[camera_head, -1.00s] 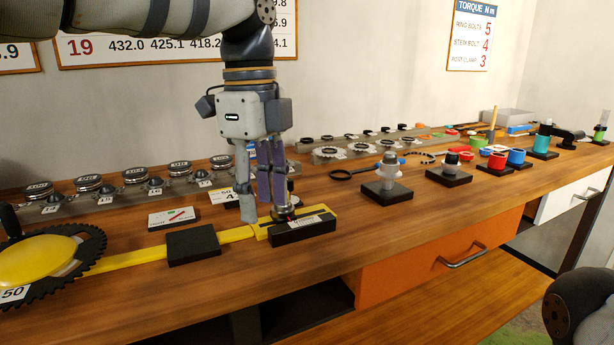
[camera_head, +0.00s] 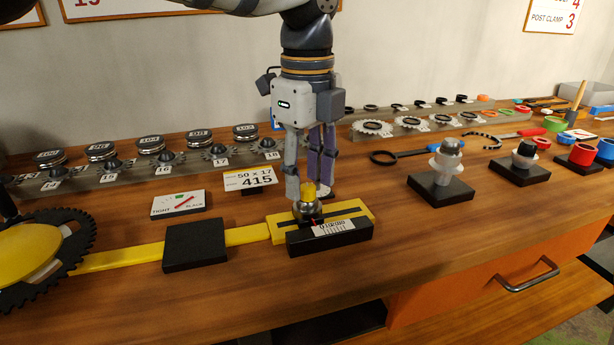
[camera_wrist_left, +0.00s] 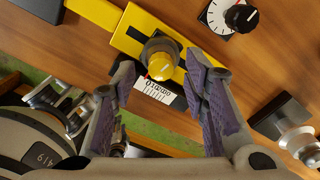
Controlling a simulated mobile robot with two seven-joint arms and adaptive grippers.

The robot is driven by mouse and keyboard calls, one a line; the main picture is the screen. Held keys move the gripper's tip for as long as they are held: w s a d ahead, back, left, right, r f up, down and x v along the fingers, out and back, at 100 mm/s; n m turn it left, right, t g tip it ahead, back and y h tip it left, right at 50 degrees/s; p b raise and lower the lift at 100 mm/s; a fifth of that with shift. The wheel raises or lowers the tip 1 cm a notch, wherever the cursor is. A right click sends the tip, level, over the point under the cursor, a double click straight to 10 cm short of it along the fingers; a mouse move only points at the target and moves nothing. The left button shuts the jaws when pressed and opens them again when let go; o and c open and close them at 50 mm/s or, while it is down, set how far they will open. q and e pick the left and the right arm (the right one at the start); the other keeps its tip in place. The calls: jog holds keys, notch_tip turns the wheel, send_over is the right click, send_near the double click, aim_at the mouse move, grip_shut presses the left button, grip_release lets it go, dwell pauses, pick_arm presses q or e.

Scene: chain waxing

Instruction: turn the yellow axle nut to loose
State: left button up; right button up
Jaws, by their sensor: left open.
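The yellow axle nut (camera_head: 309,192) sits on a dark metal base on the yellow slotted bar (camera_head: 362,211), above a black block with a white printed scale (camera_head: 333,228). In the left wrist view the nut (camera_wrist_left: 160,64) lies ahead, between my fingers and a little beyond their tips. My left gripper (camera_head: 309,188) is open, pointing down just above and behind the nut, with its fingers on either side. In the left wrist view its purple-padded fingers (camera_wrist_left: 160,78) stand wide apart with nothing between the pads. My right gripper is not in view.
A black block (camera_head: 195,246) sits across the yellow bar to the left, near a large toothed chainring (camera_head: 75,245). A tight/slack gauge card (camera_head: 178,204) and a 415 card (camera_head: 249,179) stand behind. A grey-white part on a black stand (camera_head: 441,180) is to the right.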

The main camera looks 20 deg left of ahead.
pick_arm(q)
jog(key=shift+f, duration=0.5)
grip_shut()
jog(key=shift+r, duration=0.1)
jog(key=shift+n, duration=0.8)
jog(key=n, duration=0.3)
jog(key=shift+p, duration=0.3)
jog(key=n, duration=0.5)
jog(key=shift+n, duration=0.4)
